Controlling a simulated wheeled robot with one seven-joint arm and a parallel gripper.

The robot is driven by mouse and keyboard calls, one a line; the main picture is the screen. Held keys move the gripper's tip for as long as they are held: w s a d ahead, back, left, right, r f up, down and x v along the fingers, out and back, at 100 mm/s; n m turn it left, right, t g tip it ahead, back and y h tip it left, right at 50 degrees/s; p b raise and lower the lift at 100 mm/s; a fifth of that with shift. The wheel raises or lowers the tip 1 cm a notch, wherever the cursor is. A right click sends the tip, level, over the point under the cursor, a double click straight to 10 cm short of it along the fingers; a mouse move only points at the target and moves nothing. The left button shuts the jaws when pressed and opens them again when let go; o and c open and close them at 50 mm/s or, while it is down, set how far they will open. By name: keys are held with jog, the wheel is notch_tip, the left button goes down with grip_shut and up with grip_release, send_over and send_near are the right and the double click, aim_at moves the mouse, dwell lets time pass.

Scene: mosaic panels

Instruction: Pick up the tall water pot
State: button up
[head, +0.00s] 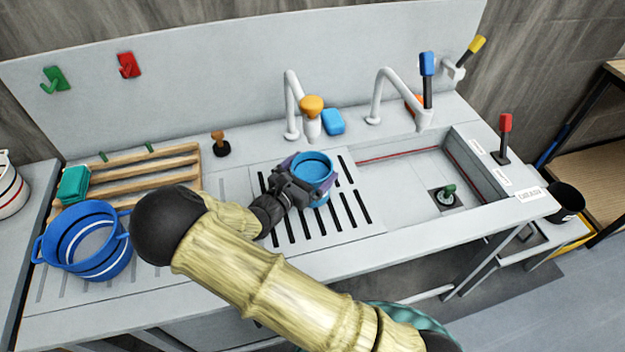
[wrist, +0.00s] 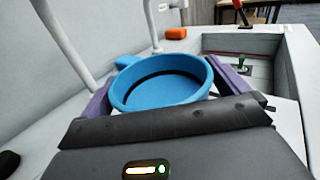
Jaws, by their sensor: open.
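A light blue pot (head: 314,168) stands on the slotted drainboard left of the sink; I take it to be the tall water pot. It also shows in the wrist view (wrist: 160,84), where I look into its open top and see a dark band inside. My gripper (head: 312,176) is at the pot, with its purple fingers apart on either side of it. In the wrist view the fingers (wrist: 165,92) flank the pot left and right. Whether they touch its wall I cannot tell. The pot's lower part is partly hidden by my gripper.
A larger blue two-handled pot (head: 88,240) stands at the left by a wooden rack (head: 140,170). Two white faucets rise behind the drainboard, with an orange-topped item (head: 311,108) and a blue sponge (head: 333,121). The sink basin (head: 400,170) lies to the right.

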jog(key=shift+w+d, duration=0.25)
dwell(0.3)
jog(key=c, duration=1.8)
jog(key=shift+r, duration=0.15)
jog(key=r+b+v, duration=0.3)
jog(key=v, duration=1.5)
jog(key=shift+a+r, duration=0.1)
